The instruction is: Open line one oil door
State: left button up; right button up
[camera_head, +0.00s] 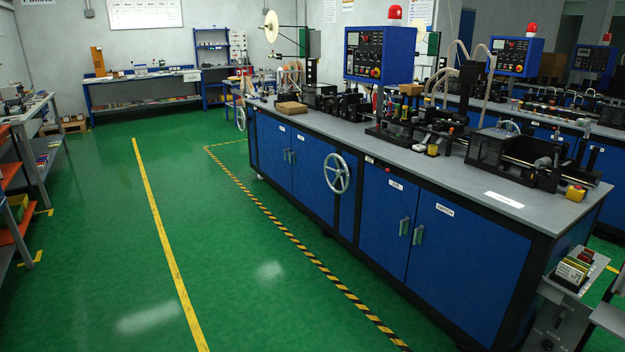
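Line one's long bench stands on the right with blue cabinet doors along its side, all shut. A blue door (383,228) right of the handwheel has a small white label (396,185) that is short and hard to read; it may be the oil door. Its pale handle (404,226) is at its right edge. Beside it is a wider blue door (450,260) with a longer label (445,209) and its own handle (418,236). Farther left are two more labelled blue doors (310,180). Neither of my grippers is in view.
A grey handwheel (337,173) sticks out from the bench side. Green floor (230,270) is clear along the bench, with a black-yellow stripe (300,245). A small stand with cards (572,275) is at the lower right. Shelves (35,160) line the left.

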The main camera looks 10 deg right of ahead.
aim_at(310, 186)
jog(key=i+u, duration=0.15)
jog(key=i, duration=3.5)
jog(key=i+j+z, duration=0.1)
jog(key=i+z, duration=0.25)
jog(key=i, duration=0.15)
jog(key=i+j+z, duration=0.2)
jog(key=i+z, duration=0.15)
jog(key=i, duration=0.15)
jog(key=i+j+z, duration=1.05)
jog(key=j+z, duration=0.2)
jog(key=i+j+z, duration=0.15)
jog(key=j+z, duration=0.2)
jog(key=j, duration=0.1)
